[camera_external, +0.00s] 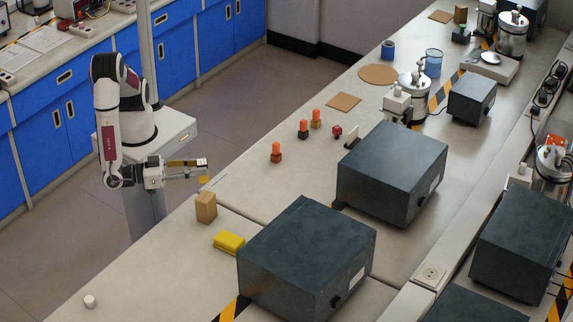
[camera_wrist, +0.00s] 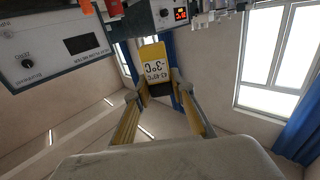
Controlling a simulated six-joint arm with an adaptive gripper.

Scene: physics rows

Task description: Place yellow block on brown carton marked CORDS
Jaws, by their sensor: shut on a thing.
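My gripper (camera_external: 205,171) is shut on a small yellow block (camera_wrist: 153,62), held out at the table's left edge. In the wrist view the block sits between the fingertips (camera_wrist: 160,88) and bears a white label with upside-down print. In the external view only a bit of the block (camera_external: 203,179) shows under the fingertips. A brown carton (camera_external: 206,208) stands upright on the near table, just below the gripper in the picture, apart from the block. No CORDS marking is legible on it.
A yellow sponge-like piece (camera_external: 229,243) lies right of the carton. Large dark grey boxes (camera_external: 306,258) stand further right.

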